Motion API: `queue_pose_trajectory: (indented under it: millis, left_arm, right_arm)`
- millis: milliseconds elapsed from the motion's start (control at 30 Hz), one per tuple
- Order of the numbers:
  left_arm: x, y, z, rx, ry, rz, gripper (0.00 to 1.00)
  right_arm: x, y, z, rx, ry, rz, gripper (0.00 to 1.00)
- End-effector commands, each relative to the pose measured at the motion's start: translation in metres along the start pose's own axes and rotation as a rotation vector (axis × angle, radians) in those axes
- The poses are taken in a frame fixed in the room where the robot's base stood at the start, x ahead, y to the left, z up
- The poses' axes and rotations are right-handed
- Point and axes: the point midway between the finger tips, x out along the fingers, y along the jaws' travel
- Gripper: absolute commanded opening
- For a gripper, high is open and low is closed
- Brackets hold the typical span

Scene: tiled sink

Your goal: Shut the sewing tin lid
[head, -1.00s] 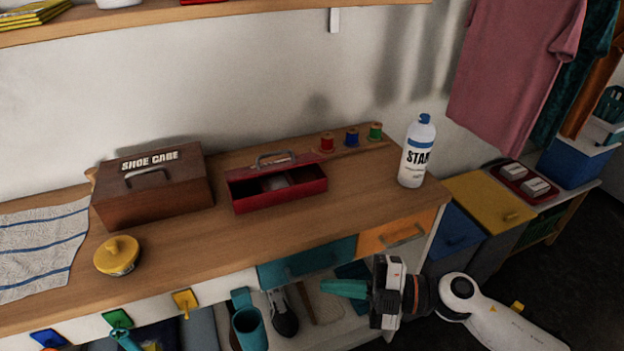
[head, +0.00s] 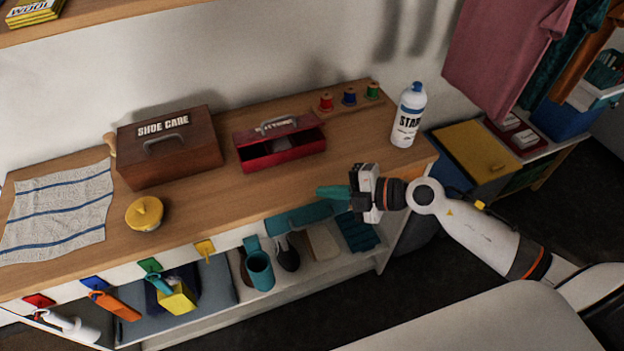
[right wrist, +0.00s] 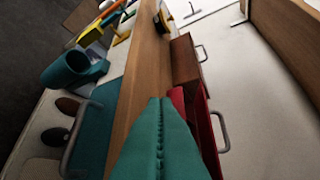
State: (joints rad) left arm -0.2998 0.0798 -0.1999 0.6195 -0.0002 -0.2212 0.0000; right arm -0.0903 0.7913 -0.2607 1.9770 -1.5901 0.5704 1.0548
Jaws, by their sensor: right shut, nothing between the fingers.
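The red sewing tin (head: 284,154) sits on the wooden counter, its front facing me. Its lid (head: 279,127), with a grey handle, is raised at the back, and the dark inside shows. My right gripper (head: 320,192) has teal fingers, shut and empty, pointing left near the counter's front edge. It is in front and to the right of the tin, apart from it. In the right wrist view the shut fingers (right wrist: 160,102) cover part of the scene, and the red tin (right wrist: 207,130) shows partly behind them. My left gripper is not in view.
A brown shoe care box (head: 170,158) stands left of the tin. A yellow round tin (head: 146,213) lies in front of it. The counter (head: 235,198) before the sewing tin is clear.

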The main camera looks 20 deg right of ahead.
Motion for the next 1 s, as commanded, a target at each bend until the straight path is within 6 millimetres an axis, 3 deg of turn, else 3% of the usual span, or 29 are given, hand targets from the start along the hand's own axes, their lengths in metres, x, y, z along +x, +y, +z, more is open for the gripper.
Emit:
queue_pose_trajectory:
  millis: [133,300,1000]
  left_arm:
    - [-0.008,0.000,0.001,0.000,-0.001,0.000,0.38]
    - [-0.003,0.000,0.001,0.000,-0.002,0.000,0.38]
    - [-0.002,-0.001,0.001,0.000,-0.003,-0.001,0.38]
  right_arm:
    - [0.031,-0.004,0.001,0.001,-0.002,-0.003,0.00]
    - [0.047,0.000,-0.020,0.001,0.001,-0.001,0.00]
    - [0.055,0.000,-0.028,0.000,0.000,0.000,0.00]
